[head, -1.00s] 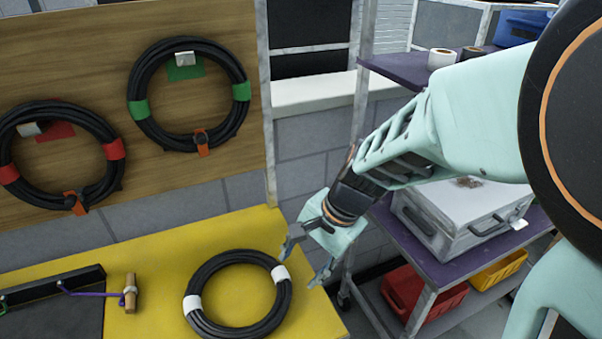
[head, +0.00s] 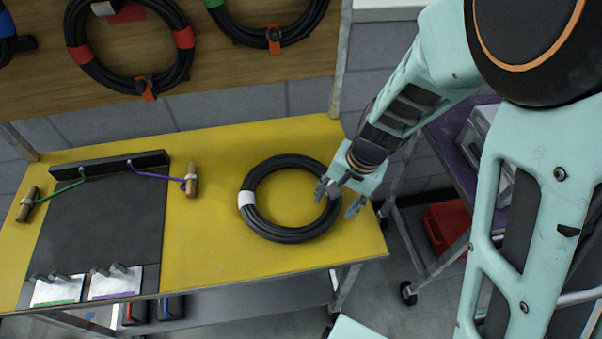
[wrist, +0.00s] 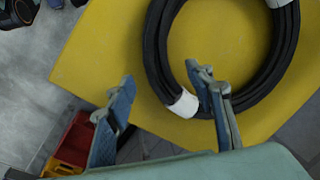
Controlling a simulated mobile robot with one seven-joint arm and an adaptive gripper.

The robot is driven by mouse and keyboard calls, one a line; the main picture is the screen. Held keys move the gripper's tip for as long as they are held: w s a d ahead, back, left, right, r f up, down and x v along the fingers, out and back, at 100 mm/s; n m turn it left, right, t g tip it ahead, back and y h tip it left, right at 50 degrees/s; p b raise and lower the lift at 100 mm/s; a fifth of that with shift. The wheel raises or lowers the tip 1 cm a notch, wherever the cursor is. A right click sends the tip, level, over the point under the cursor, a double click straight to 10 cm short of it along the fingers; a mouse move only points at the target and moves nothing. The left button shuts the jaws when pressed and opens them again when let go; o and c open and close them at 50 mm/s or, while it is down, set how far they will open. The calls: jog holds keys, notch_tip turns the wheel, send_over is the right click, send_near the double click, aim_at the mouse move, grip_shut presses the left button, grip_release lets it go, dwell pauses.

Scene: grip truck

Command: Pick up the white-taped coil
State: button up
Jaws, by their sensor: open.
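The white-taped coil (head: 262,226) is a black cable ring lying flat on the yellow tabletop (head: 215,255). One white tape band shows on its left side in the head view; my gripper hides part of its right side. My gripper (head: 343,201) is open and appears above the coil's right edge, with nothing between its fingers. In the wrist view, the coil (wrist: 158,50) fills the upper right and shows two white bands. One finger of my gripper (wrist: 165,115) overlaps the coil beside the nearer band; the other finger is outside the ring. I cannot tell the height gap.
A dark mat (head: 100,220) with coloured cords and wooden handles lies left of the coil. Coils with red tape (head: 103,72) and green tape hang on the wooden board (head: 200,90) behind. A purple-shelved cart with a red bin (head: 447,225) stands right of the table.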

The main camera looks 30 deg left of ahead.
aim_at(331, 206)
jog(key=shift+a+f, duration=0.25)
jog(key=shift+f, duration=0.7)
jog(key=shift+a+f, duration=0.25)
jog(key=shift+f, duration=0.65)
jog(key=shift+c, duration=0.6)
grip_shut()
jog(key=shift+w+r, duration=0.1)
jog(key=shift+r, duration=0.05)
